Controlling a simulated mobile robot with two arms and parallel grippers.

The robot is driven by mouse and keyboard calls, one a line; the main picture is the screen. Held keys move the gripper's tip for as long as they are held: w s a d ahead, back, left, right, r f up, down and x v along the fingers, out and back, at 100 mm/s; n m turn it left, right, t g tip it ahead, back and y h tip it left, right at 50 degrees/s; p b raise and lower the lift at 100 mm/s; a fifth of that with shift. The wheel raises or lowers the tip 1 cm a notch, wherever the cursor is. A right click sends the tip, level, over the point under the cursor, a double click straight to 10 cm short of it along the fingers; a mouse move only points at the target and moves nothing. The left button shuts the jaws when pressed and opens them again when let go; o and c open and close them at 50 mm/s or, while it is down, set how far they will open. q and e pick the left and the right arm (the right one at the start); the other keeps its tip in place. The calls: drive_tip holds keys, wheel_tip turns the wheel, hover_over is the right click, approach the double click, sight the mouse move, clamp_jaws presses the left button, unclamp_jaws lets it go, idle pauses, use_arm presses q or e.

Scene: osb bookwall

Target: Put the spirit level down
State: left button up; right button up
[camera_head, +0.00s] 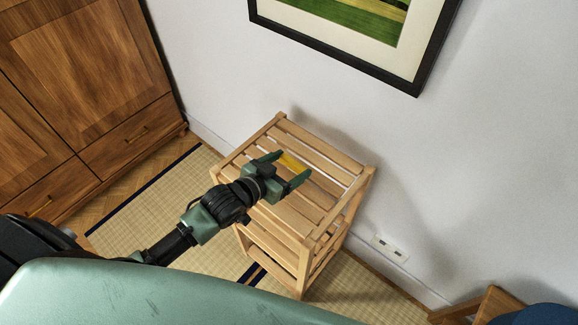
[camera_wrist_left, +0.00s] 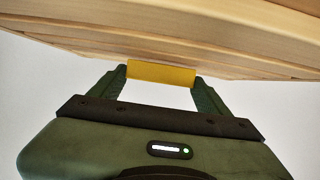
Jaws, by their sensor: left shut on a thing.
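The yellow spirit level (camera_head: 291,161) is between the fingers of my left gripper (camera_head: 290,167), over the slatted top of a wooden shelf stand (camera_head: 318,150). In the left wrist view the yellow level (camera_wrist_left: 161,73) spans the gap between both fingertips of my left gripper (camera_wrist_left: 160,82). The gripper is shut on it. The wooden slats (camera_wrist_left: 200,30) lie just past the level in that view; I cannot tell whether the level touches them. My right gripper is not in view.
A wooden cabinet (camera_head: 85,70) stands at the left. A framed picture (camera_head: 365,40) hangs on the white wall behind the stand. A wall socket (camera_head: 389,248) is low at the right. Tatami matting (camera_head: 150,205) covers the floor. A wooden chair (camera_head: 490,305) with a dark blue part is at the lower right.

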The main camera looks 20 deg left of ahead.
use_arm(q)
drive_tip(key=shift+f, duration=0.2)
drive_tip(key=shift+f, duration=0.1)
drive_tip(key=o, duration=1.5)
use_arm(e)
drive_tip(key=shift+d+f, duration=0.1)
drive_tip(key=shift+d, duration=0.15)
use_arm(q)
drive_tip(key=shift+s+r, duration=0.15)
drive_tip(key=shift+r, duration=0.05)
drive_tip(key=v, duration=1.1)
drive_tip(key=shift+s+a+r, duration=0.2)
drive_tip(key=shift+s+r, duration=0.05)
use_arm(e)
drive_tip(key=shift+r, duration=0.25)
